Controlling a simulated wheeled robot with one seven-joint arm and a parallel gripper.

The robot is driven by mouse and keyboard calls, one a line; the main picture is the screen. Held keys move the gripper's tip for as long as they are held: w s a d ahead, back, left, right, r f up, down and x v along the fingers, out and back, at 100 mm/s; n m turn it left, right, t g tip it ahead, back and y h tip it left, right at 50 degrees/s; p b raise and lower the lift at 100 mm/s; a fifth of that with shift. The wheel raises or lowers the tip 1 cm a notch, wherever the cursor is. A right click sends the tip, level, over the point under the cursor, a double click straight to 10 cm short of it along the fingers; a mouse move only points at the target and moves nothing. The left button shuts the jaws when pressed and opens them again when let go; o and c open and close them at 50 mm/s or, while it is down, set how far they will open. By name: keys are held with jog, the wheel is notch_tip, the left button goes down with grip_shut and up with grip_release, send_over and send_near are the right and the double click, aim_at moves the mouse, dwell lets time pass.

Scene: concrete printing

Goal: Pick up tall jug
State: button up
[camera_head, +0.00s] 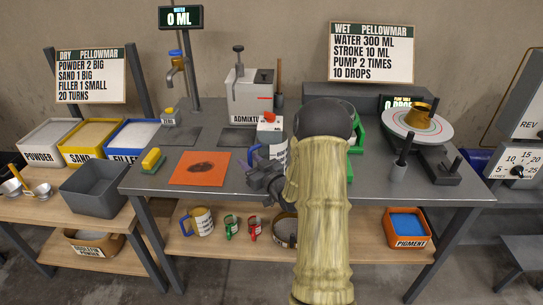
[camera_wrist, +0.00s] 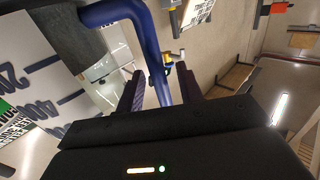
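The tall jug (camera_head: 274,152) is white with dark print and a blue handle, and stands upright on the grey worktable in the head view. My arm hides part of it. In the wrist view its graduated wall (camera_wrist: 35,80) fills the left side, and its blue handle (camera_wrist: 152,45) runs down between my fingers. My gripper (camera_wrist: 163,88) is open, with a finger on each side of the handle and visible gaps. In the head view my gripper (camera_head: 268,182) is at the jug's lower front; its fingertips are hard to make out.
An orange mat (camera_head: 200,168) lies left of the jug. The admixture dispenser (camera_head: 250,97) stands behind it, with a red-and-white item (camera_head: 269,123) close by. A round turntable (camera_head: 417,124) is at the right. Mugs (camera_head: 199,221) stand on the lower shelf.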

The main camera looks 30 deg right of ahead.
grip_shut()
jog(key=shift+r, duration=0.15)
notch_tip(320, 180, up, 10)
jog(key=shift+f, duration=0.1)
dwell(0.6)
dwell(0.5)
